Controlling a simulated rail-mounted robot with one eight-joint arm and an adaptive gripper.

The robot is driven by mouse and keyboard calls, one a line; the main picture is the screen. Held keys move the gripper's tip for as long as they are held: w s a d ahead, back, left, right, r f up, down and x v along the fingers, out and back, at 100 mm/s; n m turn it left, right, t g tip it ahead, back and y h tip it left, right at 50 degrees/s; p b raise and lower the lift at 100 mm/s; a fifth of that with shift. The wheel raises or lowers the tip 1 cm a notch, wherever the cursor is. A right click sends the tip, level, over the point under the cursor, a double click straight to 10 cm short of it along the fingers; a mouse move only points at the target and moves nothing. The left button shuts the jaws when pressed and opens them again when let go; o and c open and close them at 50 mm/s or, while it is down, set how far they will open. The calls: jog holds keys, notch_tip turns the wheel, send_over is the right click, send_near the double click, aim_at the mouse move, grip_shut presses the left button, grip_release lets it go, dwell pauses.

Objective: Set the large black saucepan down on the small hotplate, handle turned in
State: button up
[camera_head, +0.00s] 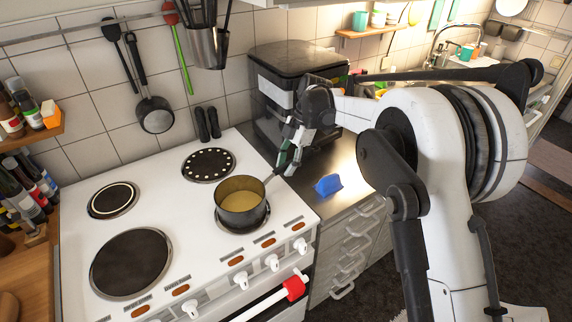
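A dark saucepan (241,208) with yellowish liquid in it is over the front right hotplate (220,222) of the white cooker, upright. I cannot tell whether its base touches the plate. Its handle (272,176) points up and right, off the cooker's right side toward the worktop. My gripper (284,161) is at the handle's outer end, reaching down from the right. Its fingers are small and dark here, so I cannot tell whether they are closed on the handle. A small hotplate with a pale ring (113,201) at the back left is bare.
A large hotplate (131,262) at front left and a dotted plate (208,164) at back right are bare. A blue object (328,185) lies on the metal worktop. A dark box-like appliance (290,80) stands behind my gripper. Utensils hang on the tiled wall.

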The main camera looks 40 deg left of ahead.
jog(key=shift+o, duration=1.1)
jog(key=b+v, duration=0.1)
jog(key=v, duration=1.1)
jog(key=shift+r, duration=0.1)
